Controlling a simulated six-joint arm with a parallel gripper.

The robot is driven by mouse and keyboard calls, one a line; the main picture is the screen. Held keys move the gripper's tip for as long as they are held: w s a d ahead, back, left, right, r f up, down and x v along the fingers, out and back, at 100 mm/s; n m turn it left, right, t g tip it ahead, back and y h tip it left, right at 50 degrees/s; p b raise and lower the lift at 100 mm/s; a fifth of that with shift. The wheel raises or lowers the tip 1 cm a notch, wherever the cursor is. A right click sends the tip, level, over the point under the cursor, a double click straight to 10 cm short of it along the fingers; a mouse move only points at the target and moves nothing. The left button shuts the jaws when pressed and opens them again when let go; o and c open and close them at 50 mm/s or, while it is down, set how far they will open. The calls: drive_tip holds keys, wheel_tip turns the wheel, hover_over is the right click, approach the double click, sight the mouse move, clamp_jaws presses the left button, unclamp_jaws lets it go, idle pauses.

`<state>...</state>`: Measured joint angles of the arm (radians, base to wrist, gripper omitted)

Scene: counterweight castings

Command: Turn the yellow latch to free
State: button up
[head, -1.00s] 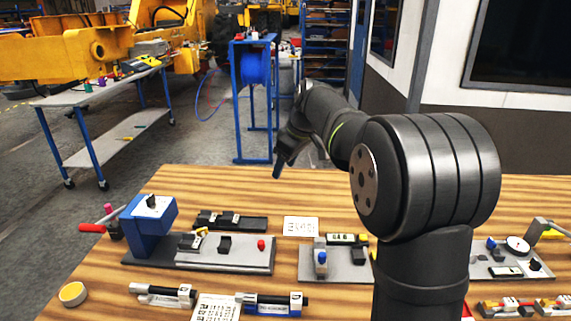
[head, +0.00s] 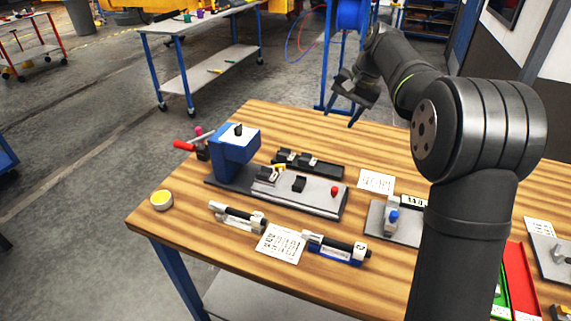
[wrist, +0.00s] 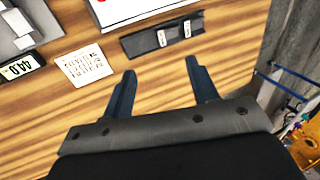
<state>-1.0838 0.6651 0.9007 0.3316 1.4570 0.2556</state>
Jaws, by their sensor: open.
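A small yellow piece, seemingly the latch (head: 280,167), shows on the grey-based fixture (head: 320,197) with the blue upright block (head: 235,150) at its left end. It is too small in the head view to tell which way it is turned. My gripper (head: 350,105) is above the far edge of the table, up and to the right of the fixture, touching nothing. In the wrist view my gripper (wrist: 160,76) has its two fingers spread and empty over bare wood. The yellow piece does not show in the wrist view.
A black rail holder (head: 308,163) lies behind the fixture. A printed card (head: 376,181) and a second fixture (head: 392,222) stand to its right. Two black-and-white devices flank a printed sheet (head: 280,244) in front. A red-handled tool (head: 186,146) stands at the left.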

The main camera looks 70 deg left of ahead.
drive_tip(key=s+a+f+m+g+h, duration=0.1)
drive_tip(key=s+a+f+m+g, duration=0.1)
drive_tip(key=s+a+m, duration=0.6)
drive_tip(key=m, duration=0.4)
approach(282, 169)
drive_tip(key=shift+h, duration=0.4)
drive_tip(key=x, duration=0.8)
drive_tip(key=shift+a, duration=0.4)
drive_tip(key=shift+c, duration=0.2)
drive_tip(key=c, duration=0.9)
